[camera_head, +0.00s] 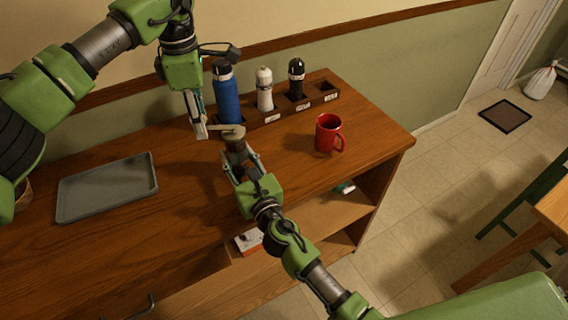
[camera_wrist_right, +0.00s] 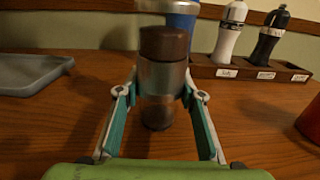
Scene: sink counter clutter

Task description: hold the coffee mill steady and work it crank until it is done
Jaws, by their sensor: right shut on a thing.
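The coffee mill (camera_head: 238,146) stands upright on the wooden counter, partly hidden by my right gripper. In the right wrist view the mill (camera_wrist_right: 161,78) shows a dark brown top, a metal middle and a darker lower part. My right gripper (camera_wrist_right: 160,98) is shut on its body, one finger on each side. The crank (camera_head: 226,131) is a pale flat arm on top of the mill, pointing left in the head view. My left gripper (camera_head: 201,130) hangs pointing down at the crank's outer end. Its fingertips are close together there; whether they grip the knob I cannot tell.
A red mug (camera_head: 328,133) stands to the right. A grey tray (camera_head: 107,188) lies to the left.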

